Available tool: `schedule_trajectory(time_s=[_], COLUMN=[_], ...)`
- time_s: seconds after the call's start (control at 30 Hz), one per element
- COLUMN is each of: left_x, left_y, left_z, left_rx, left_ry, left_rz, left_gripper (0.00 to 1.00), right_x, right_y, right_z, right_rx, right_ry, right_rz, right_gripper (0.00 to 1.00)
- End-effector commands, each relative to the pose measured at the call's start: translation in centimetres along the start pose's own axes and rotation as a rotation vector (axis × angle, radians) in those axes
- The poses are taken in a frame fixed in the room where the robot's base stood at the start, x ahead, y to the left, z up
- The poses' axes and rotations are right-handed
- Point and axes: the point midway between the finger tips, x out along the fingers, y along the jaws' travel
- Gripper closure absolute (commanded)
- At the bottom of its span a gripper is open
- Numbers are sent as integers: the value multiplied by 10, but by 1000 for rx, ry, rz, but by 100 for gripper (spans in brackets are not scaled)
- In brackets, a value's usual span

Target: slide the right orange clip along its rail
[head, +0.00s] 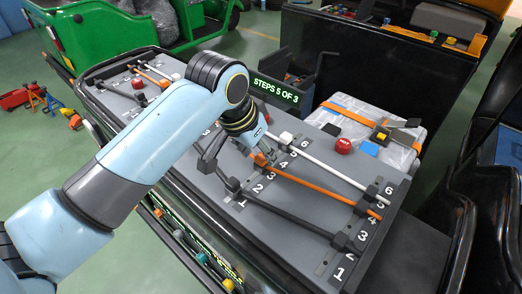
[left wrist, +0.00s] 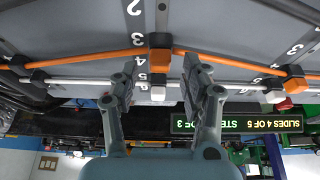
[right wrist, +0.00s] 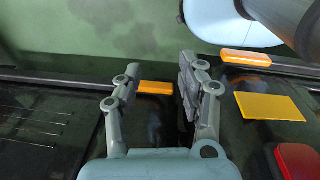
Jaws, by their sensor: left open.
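My left gripper (head: 262,152) is low over the grey slanted panel, at the upper left end of the right orange rail (head: 315,188). An orange clip (head: 259,159) shows at its fingertips, partly hidden by them. In the left wrist view my left gripper (left wrist: 158,62) has its fingers apart. Another orange clip (left wrist: 292,72) is at the far right. My right gripper (right wrist: 157,80) is open and empty in the right wrist view, away from the panel.
A white rail (head: 330,165) with a white clip (head: 286,138) and a black rail (head: 290,215) flank the orange rail. A display (head: 276,89) and a strapped grey case (head: 350,122) are behind. Yellow plates (right wrist: 270,107) lie near my right gripper.

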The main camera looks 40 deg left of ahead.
Motion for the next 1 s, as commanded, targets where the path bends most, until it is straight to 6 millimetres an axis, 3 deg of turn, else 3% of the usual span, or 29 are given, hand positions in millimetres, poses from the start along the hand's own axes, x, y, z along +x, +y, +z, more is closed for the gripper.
schedule_trajectory(time_s=[0.2,0.47,0.8,1.0], left_x=[16,17,16,16], left_y=[0,0,0,1], left_z=[0,0,0,0], left_rx=[-1,0,0,-1], left_ry=[0,1,1,1], left_rz=[0,0,1,1], left_gripper=[54,55,100,100], right_x=[-3,-2,-3,-3], right_y=[3,3,2,1], right_z=[-24,-18,-10,-11], right_rx=[0,0,0,0], right_ry=[36,26,15,16], right_rz=[3,3,3,1], right_gripper=[60,60,60,60])
